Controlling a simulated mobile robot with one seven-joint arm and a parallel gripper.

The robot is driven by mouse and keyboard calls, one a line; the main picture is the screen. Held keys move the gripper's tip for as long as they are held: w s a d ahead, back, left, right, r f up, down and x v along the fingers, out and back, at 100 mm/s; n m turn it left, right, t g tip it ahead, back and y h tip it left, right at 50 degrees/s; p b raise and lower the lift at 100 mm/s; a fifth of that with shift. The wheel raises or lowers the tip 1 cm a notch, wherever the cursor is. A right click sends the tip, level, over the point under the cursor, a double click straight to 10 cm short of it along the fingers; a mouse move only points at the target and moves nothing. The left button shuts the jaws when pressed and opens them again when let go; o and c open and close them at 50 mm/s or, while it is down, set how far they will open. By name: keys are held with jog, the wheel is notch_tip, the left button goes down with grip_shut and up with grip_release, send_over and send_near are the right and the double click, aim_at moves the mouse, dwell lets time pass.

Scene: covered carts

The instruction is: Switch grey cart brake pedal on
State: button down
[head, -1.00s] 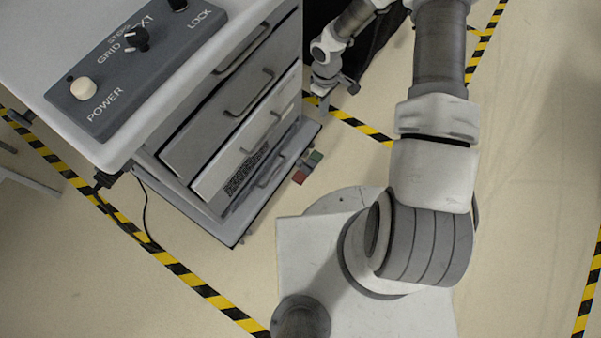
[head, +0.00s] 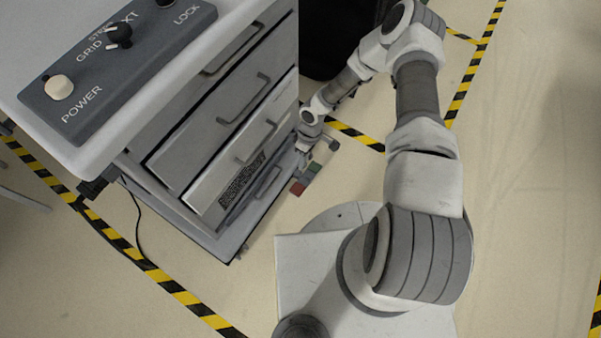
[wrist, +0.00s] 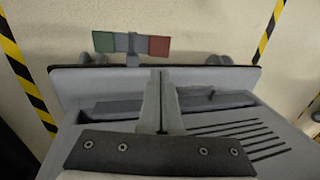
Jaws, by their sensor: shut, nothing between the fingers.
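The grey cart (head: 240,120) stands at the left with its drawer front facing my arm. Its brake pedal (head: 304,180) sticks out low at the cart's base, with a green end and a red end. In the wrist view the pedal (wrist: 131,43) lies beyond the base edge, green at left, grey in the middle, red at right. It looks about level; its exact tilt is hard to tell. My gripper (wrist: 160,75) is shut and empty, over the cart's base, short of the pedal and slightly right of its middle. In the head view my gripper (head: 303,158) is small beside the lower drawers.
A control panel (head: 115,65) with knobs is on the cart's top. A lower drawer (head: 240,150) and its handle are close to my gripper. A black covered thing (head: 327,40) stands behind. Yellow-black tape (head: 185,297) marks the floor, which is open at right.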

aim_at(297, 189)
jog(key=b+x, duration=0.5)
jog(key=x, duration=0.8)
jog(key=shift+f, duration=0.1)
